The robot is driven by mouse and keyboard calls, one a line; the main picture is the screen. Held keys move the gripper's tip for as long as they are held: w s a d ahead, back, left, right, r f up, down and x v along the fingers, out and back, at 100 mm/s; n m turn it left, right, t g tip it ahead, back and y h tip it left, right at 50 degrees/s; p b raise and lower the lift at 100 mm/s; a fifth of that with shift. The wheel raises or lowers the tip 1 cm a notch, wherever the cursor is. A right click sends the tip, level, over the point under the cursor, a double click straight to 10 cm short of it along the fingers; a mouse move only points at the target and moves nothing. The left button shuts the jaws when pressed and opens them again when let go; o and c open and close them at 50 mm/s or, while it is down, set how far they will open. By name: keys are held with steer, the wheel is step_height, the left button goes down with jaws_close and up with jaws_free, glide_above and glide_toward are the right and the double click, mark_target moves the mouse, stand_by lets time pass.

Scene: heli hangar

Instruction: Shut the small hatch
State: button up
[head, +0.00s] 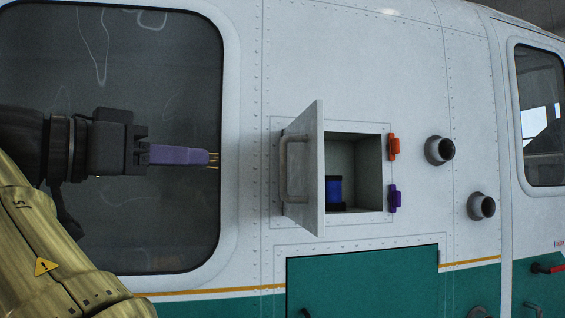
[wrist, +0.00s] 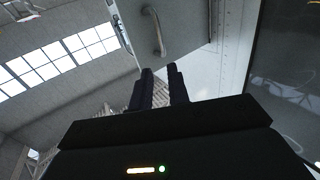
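The small hatch door (head: 310,185) is a pale panel hinged at its left side, standing wide open and sticking out from the white helicopter side. It has a grey bar handle (head: 291,168) on its outer face. The handle also shows in the wrist view (wrist: 155,31), beyond my fingers.
An orange latch (head: 394,147) and a purple latch (head: 395,198) sit on the compartment's right edge. Two round dark knobs (head: 439,150) (head: 481,206) stick out further right. A green panel (head: 362,285) lies below. The space between my gripper and the door looks clear.

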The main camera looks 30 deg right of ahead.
mark_target(281, 161)
steer(key=shift+d, duration=0.1)
steer(key=p+x, duration=0.4)
steer(key=x, duration=1.2)
steer(key=shift+d+r+p, duration=0.15)
steer(key=shift+d+p, duration=0.15)
steer(key=shift+d, duration=0.05)
steer(key=shift+w+d, duration=0.15)
steer(key=shift+d, duration=0.15)
jaws_close()
